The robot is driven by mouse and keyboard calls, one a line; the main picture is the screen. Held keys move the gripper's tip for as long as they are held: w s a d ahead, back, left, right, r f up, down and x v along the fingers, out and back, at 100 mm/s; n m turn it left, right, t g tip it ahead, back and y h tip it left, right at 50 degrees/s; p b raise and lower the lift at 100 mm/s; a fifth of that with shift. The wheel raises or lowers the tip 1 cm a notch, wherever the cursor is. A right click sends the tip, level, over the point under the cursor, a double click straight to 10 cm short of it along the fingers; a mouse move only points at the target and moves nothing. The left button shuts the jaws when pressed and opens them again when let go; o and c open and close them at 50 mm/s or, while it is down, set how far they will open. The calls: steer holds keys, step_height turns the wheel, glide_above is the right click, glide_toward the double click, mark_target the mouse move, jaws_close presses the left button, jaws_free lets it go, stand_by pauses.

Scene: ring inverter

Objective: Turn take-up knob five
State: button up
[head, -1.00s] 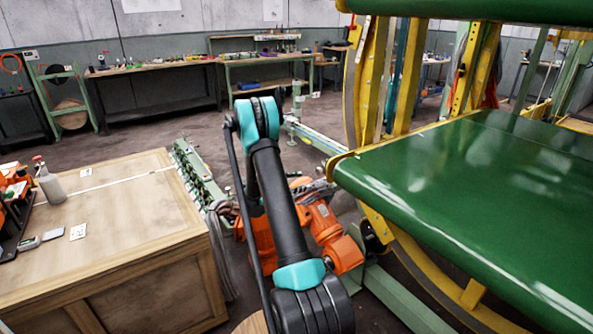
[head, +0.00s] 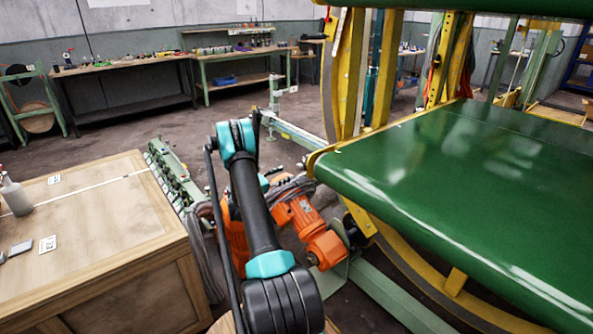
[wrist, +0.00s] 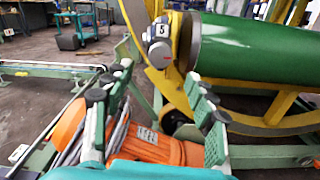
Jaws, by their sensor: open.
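A grey knob unit with a white plate marked 5 (wrist: 158,44) shows in the wrist view, upper middle. It sits at the end of the green roller (wrist: 245,48), by the yellow ring frame. A short red mark is on its lower part. My gripper (wrist: 158,80) is open, with its two fingers apart and nothing between them. The knob appears ahead of the gap between the fingertips, apart from them. In the head view my arm hides the gripper, and I cannot make out the knob there.
The green belt (head: 470,170) and yellow frame (head: 430,262) fill the right side. An orange motor unit (head: 300,220) lies low beside them. A wooden crate-like table (head: 100,235) stands at left. Workbenches (head: 120,72) line the back wall; open floor lies before them.

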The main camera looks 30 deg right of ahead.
mark_target(298, 168)
steer(key=d, duration=0.8)
steer(key=shift+w+d, duration=0.25)
steer(key=shift+w, duration=0.05)
steer(key=shift+c, duration=0.5)
steer(key=c, duration=1.1)
steer(key=shift+o, duration=0.2)
steer(key=shift+m, duration=0.4)
